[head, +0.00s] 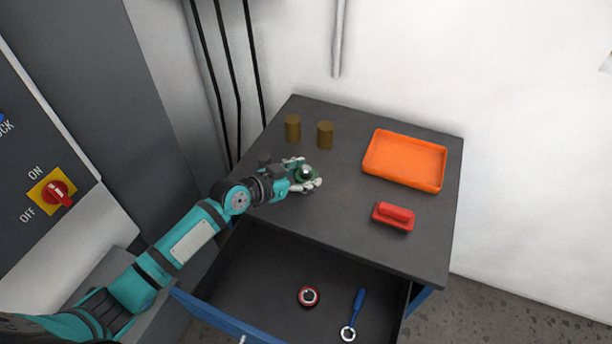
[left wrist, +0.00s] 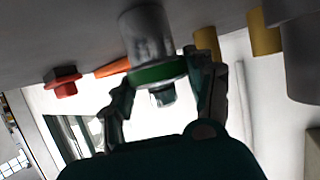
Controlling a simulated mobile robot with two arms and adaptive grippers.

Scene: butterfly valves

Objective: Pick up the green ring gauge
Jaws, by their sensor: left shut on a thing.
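The green ring gauge (head: 305,174) is at the left part of the dark bench top, between the fingers of my left gripper (head: 306,172). In the left wrist view the green ring (left wrist: 158,73) sits around a shiny grey metal cylinder (left wrist: 147,35), part of which sticks out on both sides of it. The fingers of my left gripper (left wrist: 165,80) are on either side of the ring, shut on it. The fingers hide part of the ring in the head view. My right gripper is not in view.
Two brass cylinders (head: 292,128) (head: 325,134) stand behind the gripper. An orange tray (head: 440,172) and a red block with a handle (head: 393,216) are to the right. The open drawer (head: 255,282) holds a red ring (head: 308,296) and a blue-handled tool (head: 358,303).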

